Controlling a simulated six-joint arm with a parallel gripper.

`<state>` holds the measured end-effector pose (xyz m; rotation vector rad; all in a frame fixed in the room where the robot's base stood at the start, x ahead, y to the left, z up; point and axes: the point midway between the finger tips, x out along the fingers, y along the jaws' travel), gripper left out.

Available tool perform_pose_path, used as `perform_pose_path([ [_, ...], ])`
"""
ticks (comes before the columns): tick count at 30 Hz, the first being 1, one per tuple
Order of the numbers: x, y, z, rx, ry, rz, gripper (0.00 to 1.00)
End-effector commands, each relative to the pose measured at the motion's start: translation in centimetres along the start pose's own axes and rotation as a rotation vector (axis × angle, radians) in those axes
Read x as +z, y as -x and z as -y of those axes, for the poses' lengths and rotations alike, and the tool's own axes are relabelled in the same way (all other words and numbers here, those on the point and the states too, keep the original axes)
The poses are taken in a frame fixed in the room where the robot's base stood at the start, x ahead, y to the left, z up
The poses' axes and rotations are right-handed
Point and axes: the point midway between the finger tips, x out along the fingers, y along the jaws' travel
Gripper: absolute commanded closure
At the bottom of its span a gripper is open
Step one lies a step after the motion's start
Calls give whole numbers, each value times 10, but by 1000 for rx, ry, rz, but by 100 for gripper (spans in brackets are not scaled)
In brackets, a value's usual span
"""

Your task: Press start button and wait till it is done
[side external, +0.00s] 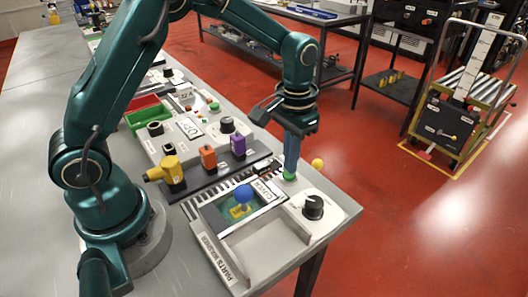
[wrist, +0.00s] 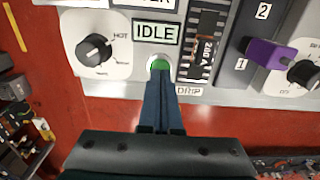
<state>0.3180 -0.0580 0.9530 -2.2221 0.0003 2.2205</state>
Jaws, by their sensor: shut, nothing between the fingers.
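The green start button (side external: 289,176) sits on the panel of the parts washer (side external: 216,262), beside the black dial. It also shows in the wrist view (wrist: 159,63), just below the display (wrist: 155,32), which reads IDLE. My gripper (side external: 290,169) is shut and empty, pointing down at the button. In the wrist view its closed fingertips (wrist: 160,76) overlap the button's lower edge, and green still shows above them. I cannot tell whether they touch it or whether it is pressed in.
The washer's black dial (side external: 313,206) stands near the table's front right corner. A blue ball (side external: 243,192) on a yellow piece (side external: 240,211) shows in the washer basin. A small yellow ball (side external: 318,163) shows right of my gripper.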

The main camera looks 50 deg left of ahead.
Motion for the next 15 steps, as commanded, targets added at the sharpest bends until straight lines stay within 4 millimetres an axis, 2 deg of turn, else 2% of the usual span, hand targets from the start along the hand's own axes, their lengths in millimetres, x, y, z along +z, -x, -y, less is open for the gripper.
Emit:
perform_pose_path([
  [15, 1, -10, 0, 0, 0, 3, 100],
])
